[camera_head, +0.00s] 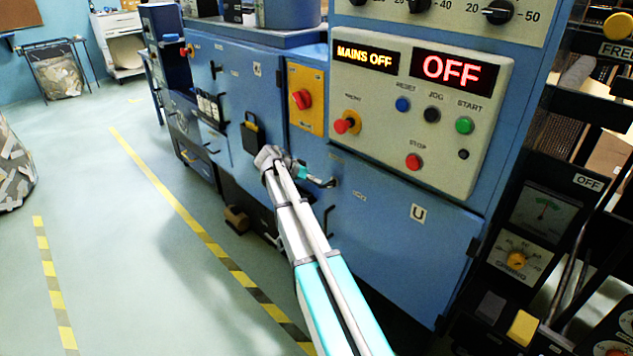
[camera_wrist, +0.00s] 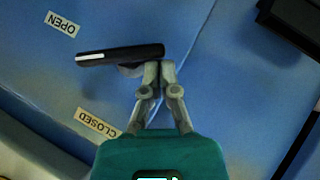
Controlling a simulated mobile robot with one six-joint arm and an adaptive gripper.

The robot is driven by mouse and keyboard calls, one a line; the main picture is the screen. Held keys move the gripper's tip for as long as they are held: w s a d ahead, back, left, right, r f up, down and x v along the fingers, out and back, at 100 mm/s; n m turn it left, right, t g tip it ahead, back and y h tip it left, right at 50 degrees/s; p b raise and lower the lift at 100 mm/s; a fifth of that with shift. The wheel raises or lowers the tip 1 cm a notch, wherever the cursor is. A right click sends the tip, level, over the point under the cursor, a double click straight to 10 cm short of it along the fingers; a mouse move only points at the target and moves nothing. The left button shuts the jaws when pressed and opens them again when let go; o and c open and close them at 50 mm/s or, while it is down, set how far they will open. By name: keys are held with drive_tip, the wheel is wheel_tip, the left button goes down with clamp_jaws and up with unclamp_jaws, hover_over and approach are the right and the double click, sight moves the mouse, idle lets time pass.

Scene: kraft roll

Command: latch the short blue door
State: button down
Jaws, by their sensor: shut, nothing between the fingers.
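The short blue door (camera_head: 395,240), marked U, is below the control panel in the head view. It looks about flush with the cabinet; whether it is fully shut I cannot tell. Its black handle (camera_wrist: 112,55), with a white stripe at its free end, points left in the wrist view. That end lies between the OPEN label (camera_wrist: 62,24) and the CLOSED label (camera_wrist: 98,122), nearer OPEN. My gripper (camera_wrist: 161,66) is shut and empty, its fingertips right at the handle's right end; whether they touch I cannot tell. In the head view, my gripper (camera_head: 314,179) partly covers the handle.
The control panel (camera_head: 420,110) stands above the door, with MAINS OFF and OFF lit. A yellow plate with a red rotary switch (camera_head: 302,98) is to its left. A dark cabinet with gauges (camera_head: 535,215) is at right. The floor (camera_head: 140,250) at left is open.

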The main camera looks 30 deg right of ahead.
drive_tip(key=shift+f+b, duration=0.6)
drive_tip(key=shift+f, duration=0.05)
drive_tip(key=shift+s+d+f+b, duration=0.1)
drive_tip(key=shift+s+f+b, duration=0.15)
drive_tip(key=shift+f+b, duration=0.4)
drive_tip(key=shift+s+f, duration=0.2)
drive_tip(key=shift+f, duration=0.05)
drive_tip(key=shift+w, duration=0.1)
idle(0.3)
drive_tip(key=w+a, duration=0.8)
drive_tip(key=a, duration=0.2)
idle(0.4)
